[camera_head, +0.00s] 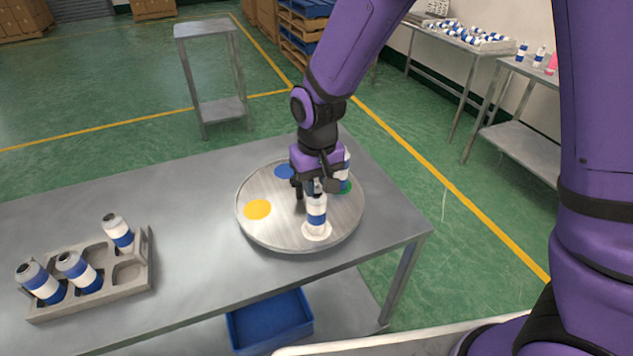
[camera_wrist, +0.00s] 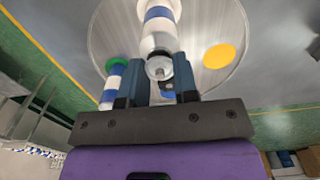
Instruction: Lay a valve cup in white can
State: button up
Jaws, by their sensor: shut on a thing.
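The white can (camera_head: 316,214) with a blue band stands upright on the white spot of the round turntable (camera_head: 268,231). It also shows in the wrist view (camera_wrist: 158,38). My gripper (camera_head: 313,188) is right at the top of this can, pointing down. In the wrist view its two blue-grey fingers (camera_wrist: 161,84) are shut on a small silvery piece, apparently the valve cup (camera_wrist: 159,69), over the can's mouth. I cannot tell whether the cup touches the rim. The fingers hide the can's top in the head view.
Another blue-banded can (camera_head: 343,180) stands close by on the green spot (camera_wrist: 117,63). The yellow spot (camera_head: 257,209) is empty. A grey tray (camera_head: 95,304) with several cans sits at left on the table (camera_head: 190,240). A blue bin (camera_head: 270,322) is below.

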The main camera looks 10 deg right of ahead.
aim_at(316, 185)
dwell(0.4)
jog(key=o, duration=1.5)
jog(key=shift+r, duration=3.5)
